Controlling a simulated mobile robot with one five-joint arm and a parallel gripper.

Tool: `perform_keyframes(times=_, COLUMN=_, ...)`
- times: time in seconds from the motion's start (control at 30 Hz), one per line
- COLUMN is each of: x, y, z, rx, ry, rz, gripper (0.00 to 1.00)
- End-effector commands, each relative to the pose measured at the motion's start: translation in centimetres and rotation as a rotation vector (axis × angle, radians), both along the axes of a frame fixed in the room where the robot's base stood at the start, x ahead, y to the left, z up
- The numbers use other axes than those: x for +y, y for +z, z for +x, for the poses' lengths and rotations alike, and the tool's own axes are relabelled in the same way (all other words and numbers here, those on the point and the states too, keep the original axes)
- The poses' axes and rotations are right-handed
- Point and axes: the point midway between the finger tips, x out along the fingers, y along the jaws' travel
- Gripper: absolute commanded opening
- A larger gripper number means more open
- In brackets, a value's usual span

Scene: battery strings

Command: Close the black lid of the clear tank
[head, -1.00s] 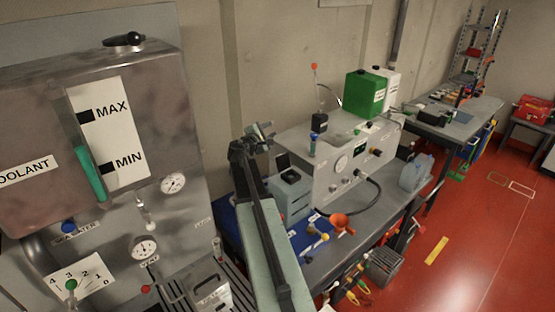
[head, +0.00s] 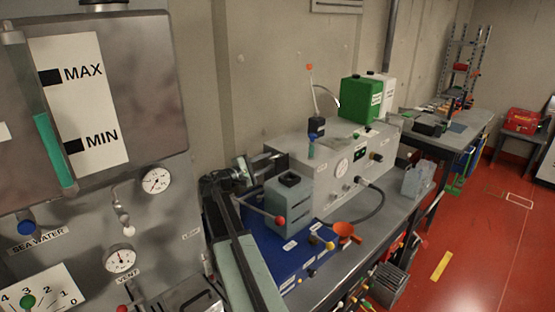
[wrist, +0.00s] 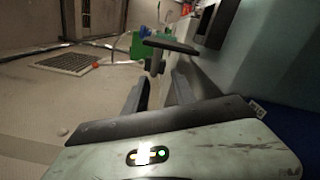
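I cannot make out for sure a clear tank with a black lid. A grey-blue box (head: 287,203) on the bench has a dark square part on top. A translucent jug (head: 417,180) stands further right, with no black lid visible on it. My gripper (head: 243,170) is left of the grey-blue box, near the wall, and small in the head view. In the wrist view, my gripper (wrist: 162,82) shows two dark fingers apart, with nothing visible between them. A dark T-shaped piece (wrist: 170,46) appears beyond them; I cannot tell what it is.
A steel coolant panel (head: 110,210) with gauges fills the left. A grey instrument case (head: 330,160) stands right of the box, with a green tank (head: 360,98) and a white can (head: 385,88) behind. An orange funnel (head: 344,229) is at the bench edge. Red floor (head: 480,230) is open at right.

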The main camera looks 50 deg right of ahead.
Motion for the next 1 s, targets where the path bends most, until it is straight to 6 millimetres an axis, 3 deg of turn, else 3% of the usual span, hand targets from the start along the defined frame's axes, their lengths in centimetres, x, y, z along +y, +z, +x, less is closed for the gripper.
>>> perform_keyframes(times=0.33, x=-5.9, y=0.0, z=-0.2, rx=-0.001, ry=0.003, rz=0.001, gripper=0.32)
perform_keyframes(times=0.7, x=-6.8, y=0.0, z=-0.4, rx=-0.001, ry=0.004, rz=0.002, gripper=0.32)
perform_keyframes(times=0.8, x=-6.8, y=0.0, z=-0.3, rx=-0.001, ry=0.004, rz=0.002, gripper=0.04)
perform_keyframes(times=0.83, x=-6.8, y=0.0, z=-0.3, rx=-0.001, ry=0.004, rz=0.002, gripper=0.00)
perform_keyframes(times=1.0, x=-6.8, y=-0.1, z=-0.5, rx=-0.003, ry=0.001, rz=0.005, gripper=0.00)
